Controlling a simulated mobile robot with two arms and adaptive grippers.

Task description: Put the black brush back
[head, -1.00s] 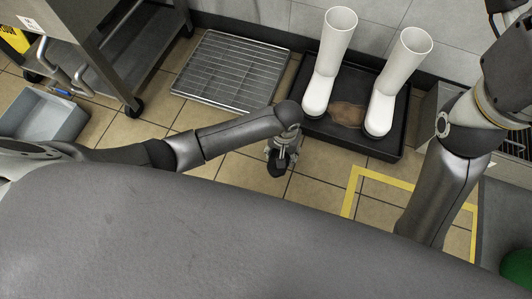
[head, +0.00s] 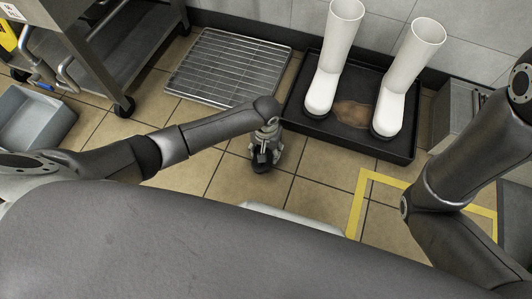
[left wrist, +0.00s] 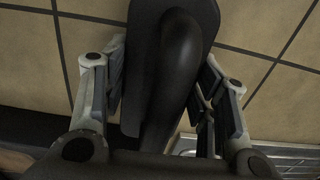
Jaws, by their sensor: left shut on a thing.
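The black brush (left wrist: 170,70) fills the middle of the left wrist view, with a dark rounded body between the two fingers. My left gripper (left wrist: 165,85) is shut on it, with one finger on each side. In the head view my left gripper (head: 264,152) points down over the tiled floor, left of the black boot tray. The dark end of the brush (head: 261,166) shows under it. I cannot tell whether the brush touches the floor. My right arm is at the right of the head view, but its gripper is out of frame.
Two white boots (head: 328,75) stand in a black tray (head: 378,146) with a brown patch. A metal wire rack (head: 228,68) lies on the floor left of it. A grey bin (head: 48,130) and a steel table leg (head: 95,80) are at left. Yellow tape (head: 357,205) marks the floor at right.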

